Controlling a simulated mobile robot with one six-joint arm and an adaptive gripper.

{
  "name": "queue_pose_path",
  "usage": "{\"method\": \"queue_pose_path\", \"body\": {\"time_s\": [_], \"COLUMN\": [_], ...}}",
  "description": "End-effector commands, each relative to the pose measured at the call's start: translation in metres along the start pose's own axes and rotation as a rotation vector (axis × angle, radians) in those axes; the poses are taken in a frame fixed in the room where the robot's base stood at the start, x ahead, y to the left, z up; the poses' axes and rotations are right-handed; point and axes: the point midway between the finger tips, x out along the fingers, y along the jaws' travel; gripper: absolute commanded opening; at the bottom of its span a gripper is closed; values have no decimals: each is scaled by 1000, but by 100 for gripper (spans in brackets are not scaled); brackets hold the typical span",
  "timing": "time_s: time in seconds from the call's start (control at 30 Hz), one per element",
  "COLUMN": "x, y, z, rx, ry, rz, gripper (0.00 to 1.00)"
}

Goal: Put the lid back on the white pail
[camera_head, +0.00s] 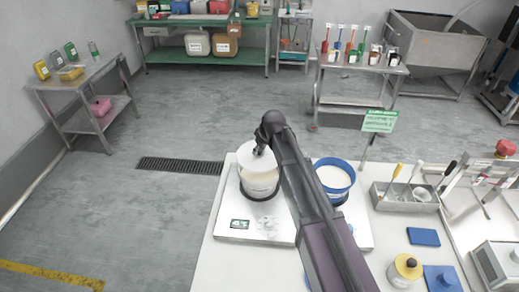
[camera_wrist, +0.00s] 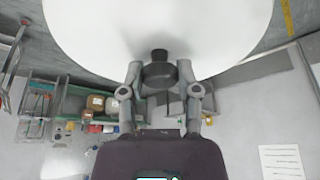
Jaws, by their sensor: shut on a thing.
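The white pail (camera_head: 259,186) stands on a white scale-like base with a green display (camera_head: 240,224) near the bench's left edge. The lid (camera_head: 252,157) is a round white disc at the pail's mouth in the head view. I cannot tell whether it touches the rim or hovers just above it. My gripper (camera_head: 261,149) is shut on the lid's black knob (camera_wrist: 159,72). In the wrist view, the lid (camera_wrist: 160,25) fills the top, with my gripper (camera_wrist: 159,66) around the knob. The pail is hidden there.
A blue-rimmed round container (camera_head: 333,190) stands right of my arm. Open floor lies left.

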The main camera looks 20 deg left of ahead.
Motion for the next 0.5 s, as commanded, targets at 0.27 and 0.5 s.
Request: {"method": "queue_pose_path", "body": {"time_s": [0.27,0.5], "x": [22,36], "y": [0,1], "z": [9,15], "rx": [0,1], "ry": [0,0], "rz": [0,0], "gripper": [0,0]}}
